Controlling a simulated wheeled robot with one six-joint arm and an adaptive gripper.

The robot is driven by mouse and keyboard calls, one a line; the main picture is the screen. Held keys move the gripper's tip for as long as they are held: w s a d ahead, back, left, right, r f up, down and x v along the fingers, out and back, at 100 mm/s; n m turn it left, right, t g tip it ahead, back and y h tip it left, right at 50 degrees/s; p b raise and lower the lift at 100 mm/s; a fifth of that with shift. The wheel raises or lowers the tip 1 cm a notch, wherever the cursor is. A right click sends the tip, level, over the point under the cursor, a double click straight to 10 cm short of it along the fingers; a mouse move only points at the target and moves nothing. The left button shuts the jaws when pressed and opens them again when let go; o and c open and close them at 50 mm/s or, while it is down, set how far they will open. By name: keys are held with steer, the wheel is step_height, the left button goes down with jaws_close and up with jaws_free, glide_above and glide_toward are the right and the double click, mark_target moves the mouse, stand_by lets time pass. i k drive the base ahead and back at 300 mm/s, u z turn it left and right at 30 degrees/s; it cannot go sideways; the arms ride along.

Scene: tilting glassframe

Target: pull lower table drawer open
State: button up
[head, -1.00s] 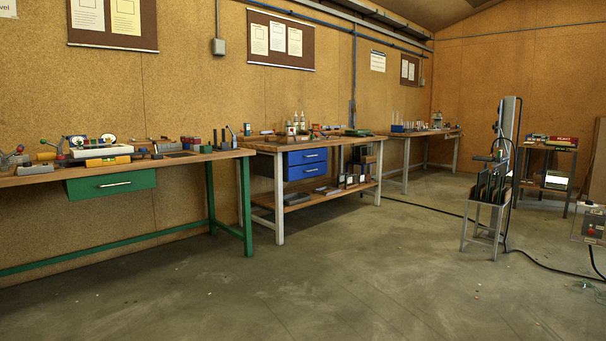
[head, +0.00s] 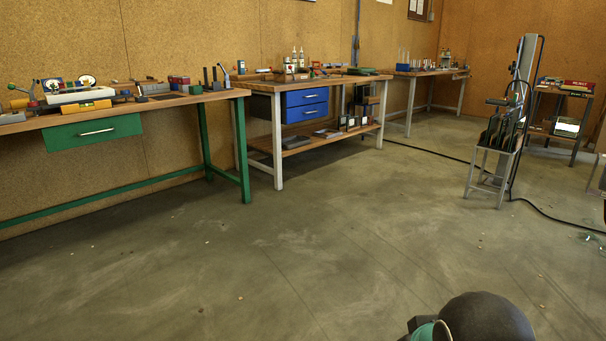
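Two blue drawers hang one above the other under a wooden table with white legs, left of centre in the head view. The lower drawer (head: 306,113) has a pale horizontal handle and looks shut, its front in line with the upper drawer (head: 304,97). The table (head: 262,85) stands some way off across the floor. A dark rounded part of my arm shows at the bottom right edge. My gripper's fingers are not in view.
A green-legged bench (head: 241,150) with a green drawer (head: 94,132) stands at the left. A small metal stand (head: 470,176) holding dark panels stands at the right, with a black cable (head: 430,154) on the floor. The concrete floor (head: 300,235) between is clear.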

mark_target(303, 112)
steer(key=z, duration=0.15)
steer(key=i, duration=4.75)
steer(key=u, duration=0.45)
steer(key=i, duration=0.75)
steer(key=z, duration=0.05)
